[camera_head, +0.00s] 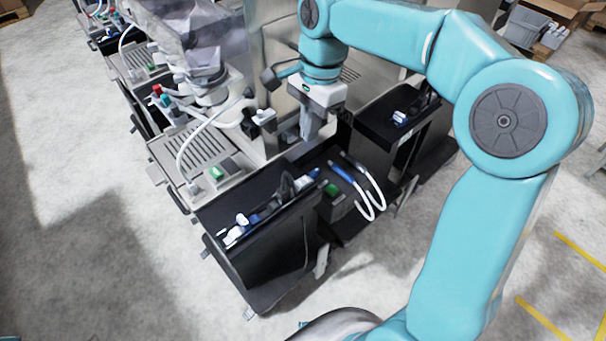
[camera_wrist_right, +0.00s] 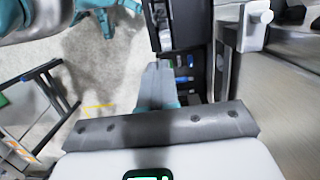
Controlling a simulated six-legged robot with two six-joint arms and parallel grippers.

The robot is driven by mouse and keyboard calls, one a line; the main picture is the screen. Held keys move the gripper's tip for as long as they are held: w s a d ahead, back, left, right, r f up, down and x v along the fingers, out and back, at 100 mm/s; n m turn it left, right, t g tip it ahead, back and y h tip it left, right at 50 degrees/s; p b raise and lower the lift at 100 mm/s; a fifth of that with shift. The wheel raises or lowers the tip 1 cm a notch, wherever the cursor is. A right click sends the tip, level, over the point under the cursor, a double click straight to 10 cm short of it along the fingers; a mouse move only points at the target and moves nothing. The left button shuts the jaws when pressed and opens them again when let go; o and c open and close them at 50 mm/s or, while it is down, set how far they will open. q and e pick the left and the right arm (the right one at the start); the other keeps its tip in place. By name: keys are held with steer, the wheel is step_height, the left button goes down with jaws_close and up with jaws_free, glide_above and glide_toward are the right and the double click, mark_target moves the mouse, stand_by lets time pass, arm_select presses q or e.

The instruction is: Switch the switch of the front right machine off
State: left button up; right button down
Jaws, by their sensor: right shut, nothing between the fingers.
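The nearest machine on the right has a tall metal body (camera_head: 275,95) and a dark base. A small white knob-like part on a block (camera_head: 264,117), possibly the switch, sits on its left side. A white block with a rounded knob (camera_wrist_right: 254,24) also shows at the upper right of the right wrist view, beside the metal panel. I cannot tell its on or off position. My right gripper (camera_head: 308,132) points down in front of the machine, shut and empty, a little right of the white part. Its fingers (camera_wrist_right: 156,82) are together in the wrist view. My left gripper is not seen.
A black tray box (camera_head: 262,255) with bottles stands in front. A green button (camera_head: 332,189) and white hoses (camera_head: 372,200) lie right of it. Open concrete floor (camera_head: 90,240) is at left.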

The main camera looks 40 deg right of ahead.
mark_target(300, 187)
steer(key=f, duration=0.4)
steer(key=a+f, duration=0.1)
steer(key=f, duration=0.4)
steer(key=a+f, duration=0.1)
steer(key=f, duration=0.4)
steer(key=shift+s+a, duration=0.1)
steer(key=shift+a, duration=0.05)
steer(key=shift+a+f, duration=0.1)
steer(key=shift+f, duration=0.2)
steer(key=shift+s+a+r, duration=0.1)
steer(key=shift+d, duration=0.2)
